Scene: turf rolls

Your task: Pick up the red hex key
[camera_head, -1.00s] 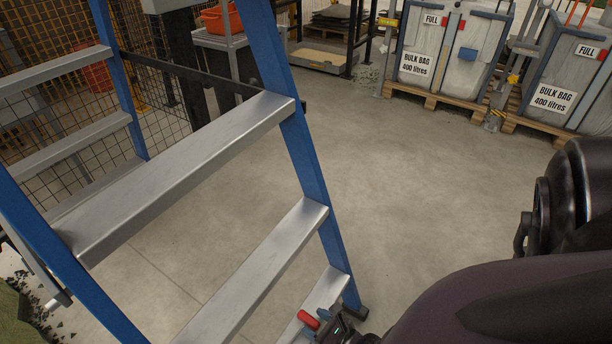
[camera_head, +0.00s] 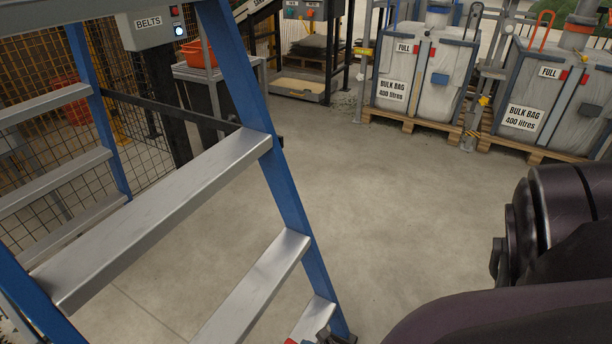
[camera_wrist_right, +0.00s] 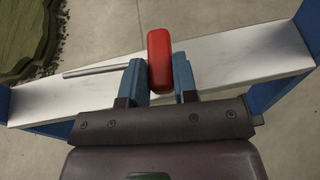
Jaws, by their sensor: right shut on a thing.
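The red hex key (camera_wrist_right: 160,60) shows in the right wrist view as a red grip with a thin grey rod sticking out to the left, behind one finger. My right gripper (camera_wrist_right: 160,82) is shut on the red part, with one blue finger on each side. It is over a pale metal step (camera_wrist_right: 235,58) of the blue ladder; I cannot tell whether the key still touches the step. In the head view only a bit of my right gripper (camera_head: 325,337) shows at the bottom edge, by the ladder's lowest visible step. My left gripper is not in view.
The blue ladder (camera_head: 287,195) with grey steps fills the left of the head view. Full bulk bags (camera_head: 425,75) on pallets stand at the back right. A mesh fence (camera_head: 135,135) is behind the ladder. The concrete floor (camera_head: 370,200) between is clear.

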